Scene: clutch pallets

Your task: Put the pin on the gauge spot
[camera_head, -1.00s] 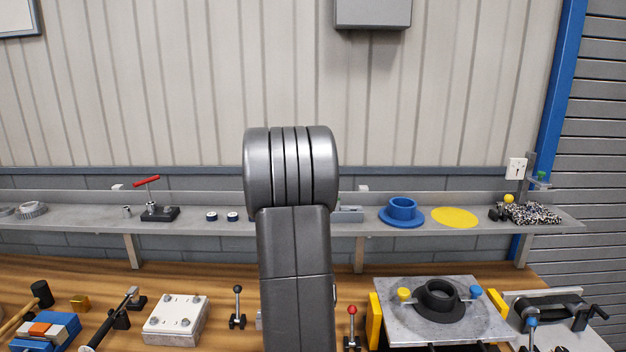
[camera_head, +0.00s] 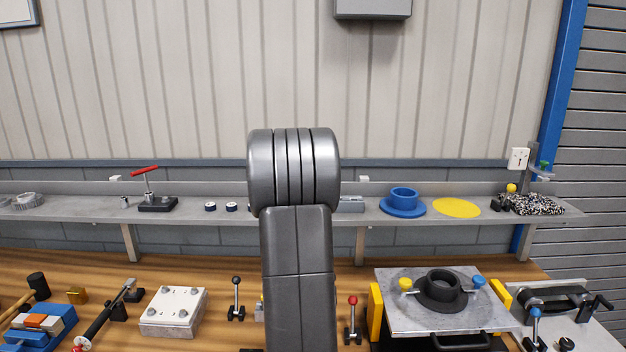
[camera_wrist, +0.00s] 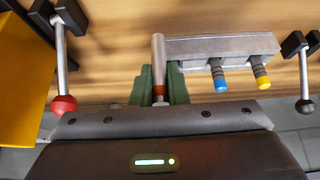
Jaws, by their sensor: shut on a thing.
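In the wrist view my gripper (camera_wrist: 160,78) is shut on a silver pin (camera_wrist: 158,48) with a reddish-brown band near its lower end. The green fingers lie on either side of it. The pin stands by the left end of a grey block (camera_wrist: 220,47) that carries a blue-ended pin (camera_wrist: 220,80) and a yellow-ended pin (camera_wrist: 261,75). I cannot tell whether the held pin touches the block. In the head view my arm hides the gripper and held pin. A flat yellow round spot (camera_head: 457,208) lies bare on the shelf; no label shows whether it is the gauge spot.
A blue flanged ring (camera_head: 404,204) sits left of the yellow spot, and a speckled heap (camera_head: 533,205) sits right. A red-knobbed lever (camera_wrist: 63,104) and a black-knobbed lever (camera_wrist: 304,106) flank my gripper. A plate with a black flanged part (camera_head: 440,290) stands on the bench.

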